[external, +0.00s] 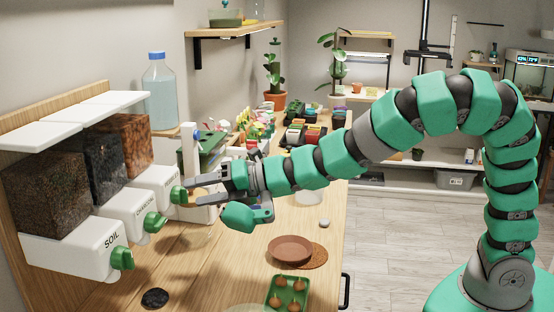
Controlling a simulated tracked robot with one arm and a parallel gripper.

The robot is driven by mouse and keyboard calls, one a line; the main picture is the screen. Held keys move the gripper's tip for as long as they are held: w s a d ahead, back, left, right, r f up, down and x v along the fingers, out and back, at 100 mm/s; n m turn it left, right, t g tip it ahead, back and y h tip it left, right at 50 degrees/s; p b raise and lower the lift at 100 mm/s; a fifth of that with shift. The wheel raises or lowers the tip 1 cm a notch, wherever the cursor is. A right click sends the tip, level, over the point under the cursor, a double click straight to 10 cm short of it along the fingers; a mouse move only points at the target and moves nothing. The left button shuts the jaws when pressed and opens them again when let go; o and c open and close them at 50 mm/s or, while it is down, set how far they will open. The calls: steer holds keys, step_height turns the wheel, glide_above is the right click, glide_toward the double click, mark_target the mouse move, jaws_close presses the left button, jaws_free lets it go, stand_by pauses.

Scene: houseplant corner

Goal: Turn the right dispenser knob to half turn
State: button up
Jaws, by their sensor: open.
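Three dispensers stand in a row at the left, each with a green knob. The right dispenser (157,182) is the farthest and holds brown chunky material; its label is partly hidden. The right knob (178,195) is green and sits on its front. My gripper (190,192) is open, its fingertips right at this knob. I cannot tell whether they touch it or straddle it. The knob's turn angle is hard to read from here. The middle knob (154,222) is on the charcoal dispenser, and the near knob (122,258) is on the soil dispenser.
A bottle (159,92) stands behind the dispensers. A brown saucer (290,250), a green tray of bulbs (288,291) and a dark patch (155,298) are on the wooden bench. Several pots and packets crowd its far end.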

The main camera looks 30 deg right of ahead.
mark_target(181, 195)
steer(key=shift+x, duration=1.45)
steer(key=c, duration=1)
steer(key=shift+o, duration=0.2)
steer(key=shift+d, duration=0.1)
